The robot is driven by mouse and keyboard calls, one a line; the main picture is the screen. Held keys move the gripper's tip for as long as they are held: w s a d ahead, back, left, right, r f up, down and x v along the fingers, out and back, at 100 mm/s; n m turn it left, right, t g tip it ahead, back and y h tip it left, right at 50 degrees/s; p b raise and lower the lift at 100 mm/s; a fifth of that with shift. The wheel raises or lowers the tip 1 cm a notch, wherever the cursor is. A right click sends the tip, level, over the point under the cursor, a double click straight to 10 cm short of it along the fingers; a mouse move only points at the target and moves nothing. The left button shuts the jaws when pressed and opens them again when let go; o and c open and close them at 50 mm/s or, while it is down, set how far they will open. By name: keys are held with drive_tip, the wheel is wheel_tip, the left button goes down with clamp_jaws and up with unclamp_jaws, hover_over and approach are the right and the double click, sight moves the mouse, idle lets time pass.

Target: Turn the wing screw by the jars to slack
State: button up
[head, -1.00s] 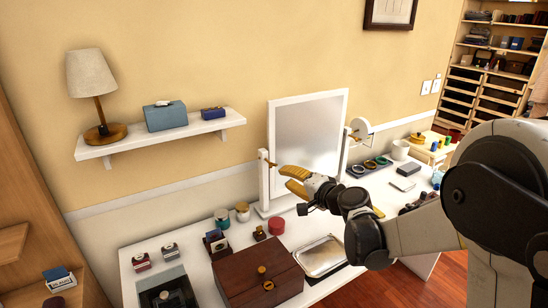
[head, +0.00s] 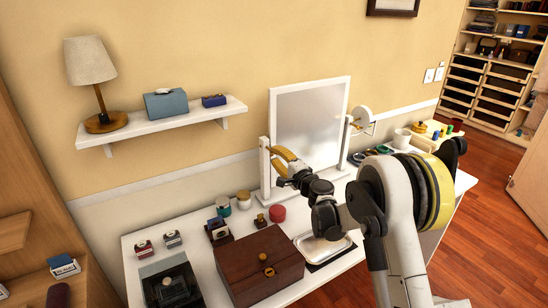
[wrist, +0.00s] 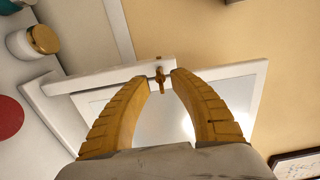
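The tilting mirror (head: 310,125) stands on the white table in a white frame between two posts. The wing screw (wrist: 160,80), small and brass-coloured, is on the post nearer the jars. Its wings look lined up roughly along the fingers in the wrist view. My gripper (wrist: 162,76) is open, with one yellow fingertip on each side of the screw and small gaps showing. In the head view my gripper (head: 274,157) is at the left post and largely hides the screw. A white jar with a gold lid (head: 243,199) and a teal jar (head: 223,206) stand left of this post.
A brown wooden box (head: 257,270), a red round item (head: 277,213) and a metal tray (head: 322,247) are on the table before the mirror. A wall shelf (head: 160,125) with a lamp hangs upper left. A white disc (head: 363,118) is by the right post.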

drive_tip(key=shift+x, duration=0.8)
clamp_jaws()
